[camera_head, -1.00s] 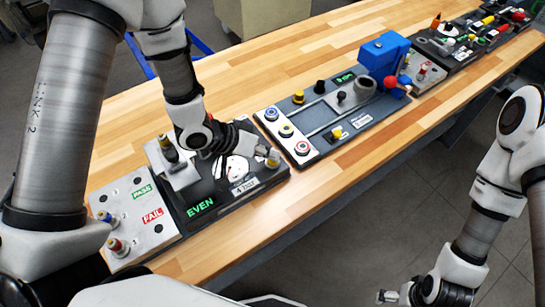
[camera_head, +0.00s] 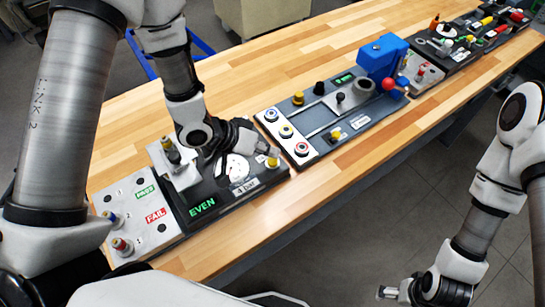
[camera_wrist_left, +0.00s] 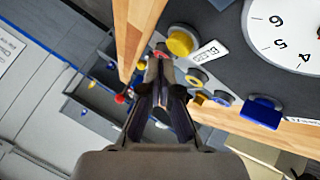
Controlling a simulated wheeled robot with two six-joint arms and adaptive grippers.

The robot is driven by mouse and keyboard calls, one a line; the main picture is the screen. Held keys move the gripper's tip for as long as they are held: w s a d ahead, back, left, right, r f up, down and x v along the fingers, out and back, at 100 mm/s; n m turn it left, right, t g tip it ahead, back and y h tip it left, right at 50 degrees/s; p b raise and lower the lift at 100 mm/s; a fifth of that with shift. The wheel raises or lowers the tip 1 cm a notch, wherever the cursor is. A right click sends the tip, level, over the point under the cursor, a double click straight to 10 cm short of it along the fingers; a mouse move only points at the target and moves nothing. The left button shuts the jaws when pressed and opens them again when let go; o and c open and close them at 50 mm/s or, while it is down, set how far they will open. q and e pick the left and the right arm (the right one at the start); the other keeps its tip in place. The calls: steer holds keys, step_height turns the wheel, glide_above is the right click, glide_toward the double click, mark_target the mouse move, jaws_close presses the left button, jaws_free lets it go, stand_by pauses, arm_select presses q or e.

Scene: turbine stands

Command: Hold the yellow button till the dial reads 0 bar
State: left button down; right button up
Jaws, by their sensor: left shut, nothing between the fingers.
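The yellow button (camera_head: 272,162) sits at the right end of the dark panel nearest me; it also shows in the left wrist view (camera_wrist_left: 180,41). The white dial (camera_head: 237,168) is partly hidden by my left gripper in the head view. In the left wrist view, part of the dial (camera_wrist_left: 290,35) shows numbers, but I cannot read a needle. A plate (camera_head: 244,186) below the dial reads 4 bar. My left gripper (camera_head: 268,149) is shut and empty, its tips close to the yellow button; contact is unclear. My right gripper (camera_head: 384,293) is low at the right, away from the bench.
A green EVEN display (camera_head: 202,207) is on the same panel. A PASS/FAIL board (camera_head: 138,215) with two buttons stands left of it. More panels lie farther off.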

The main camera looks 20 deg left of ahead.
mark_target(270, 160)
arm_select(q)
steer(key=shift+r, duration=0.1)
step_height(270, 160, up, 5)
steer(key=p, duration=0.5)
